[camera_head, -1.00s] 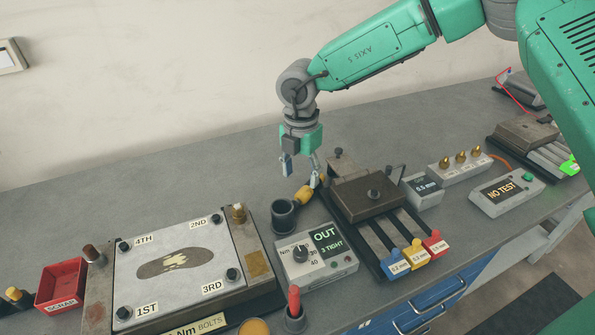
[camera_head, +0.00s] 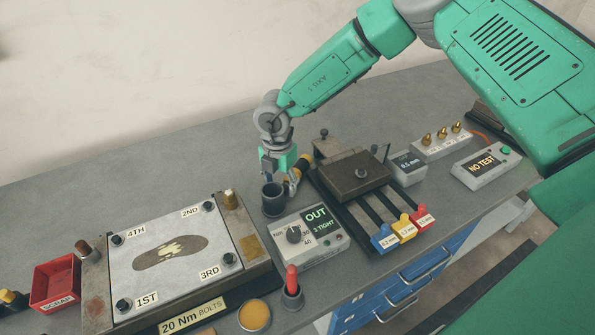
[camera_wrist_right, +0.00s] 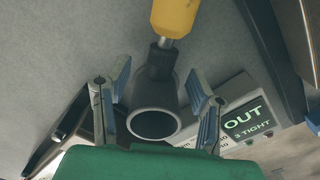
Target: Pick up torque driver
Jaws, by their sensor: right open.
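A yellow-and-black tool, which looks like the torque driver (camera_head: 304,166), is partly hidden behind my right gripper (camera_head: 280,184) in the head view. Its yellow body (camera_wrist_right: 175,17) and black neck (camera_wrist_right: 163,59) show in the right wrist view. A dark round cup (camera_head: 272,200) stands in front of it; the cup's open mouth (camera_wrist_right: 153,123) faces the wrist camera. My right gripper is open, its fingers on either side of the black neck and cup in the wrist view. I cannot tell whether they touch. My left gripper is not in view.
A control box (camera_head: 310,238) reading "OUT 3 TIGHT" stands close in front of the cup. A dark block fixture (camera_head: 352,176) is to the right. A red-handled tool (camera_head: 291,279) stands in front.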

